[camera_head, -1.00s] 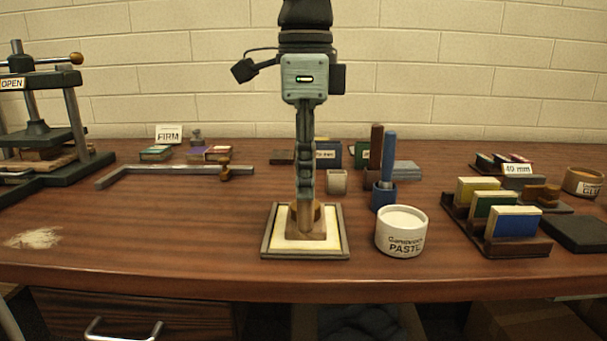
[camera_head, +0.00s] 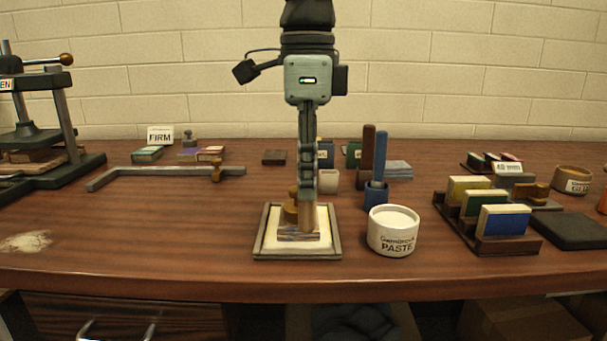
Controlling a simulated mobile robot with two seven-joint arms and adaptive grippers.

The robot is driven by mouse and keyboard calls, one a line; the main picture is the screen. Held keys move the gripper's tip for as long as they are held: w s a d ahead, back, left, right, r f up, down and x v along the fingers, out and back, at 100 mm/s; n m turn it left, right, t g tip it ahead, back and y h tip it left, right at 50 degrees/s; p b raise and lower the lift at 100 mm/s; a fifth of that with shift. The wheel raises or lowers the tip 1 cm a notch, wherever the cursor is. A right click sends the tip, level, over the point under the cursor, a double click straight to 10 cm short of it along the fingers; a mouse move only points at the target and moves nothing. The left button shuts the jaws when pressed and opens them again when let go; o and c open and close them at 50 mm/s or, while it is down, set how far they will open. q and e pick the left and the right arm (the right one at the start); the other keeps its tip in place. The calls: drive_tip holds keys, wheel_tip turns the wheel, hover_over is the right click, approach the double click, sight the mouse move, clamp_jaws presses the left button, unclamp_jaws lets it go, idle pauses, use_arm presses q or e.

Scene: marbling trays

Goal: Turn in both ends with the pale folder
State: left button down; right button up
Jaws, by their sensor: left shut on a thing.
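My left gripper (camera_head: 307,198) comes down from the top middle and is shut on a tan, upright, flat piece (camera_head: 308,216), which looks like the pale folder. Its lower end stands at a small block with a blue and brown patterned front (camera_head: 298,234); I cannot tell if they touch. The block lies on the cream bed of a square grey-framed tray (camera_head: 256,235). A round wooden knob (camera_head: 291,206) shows on the block, just left of the folder, partly hidden by it. My right gripper is not in view.
A white paste pot (camera_head: 393,232) stands close right of the tray. A rack of coloured blocks (camera_head: 497,245) is at the right, a press (camera_head: 60,110) at the left.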

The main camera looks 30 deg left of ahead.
use_arm(q)
drive_tip(key=shift+w+d, duration=0.15)
drive_tip(key=shift+d, duration=0.1)
idle(0.4)
drive_tip(key=shift+w+d, duration=0.2)
drive_tip(key=shift+d, duration=0.1)
drive_tip(key=shift+r, duration=0.1)
drive_tip(key=shift+r+p, duration=2.6)
drive_tip(key=shift+r, duration=0.75)
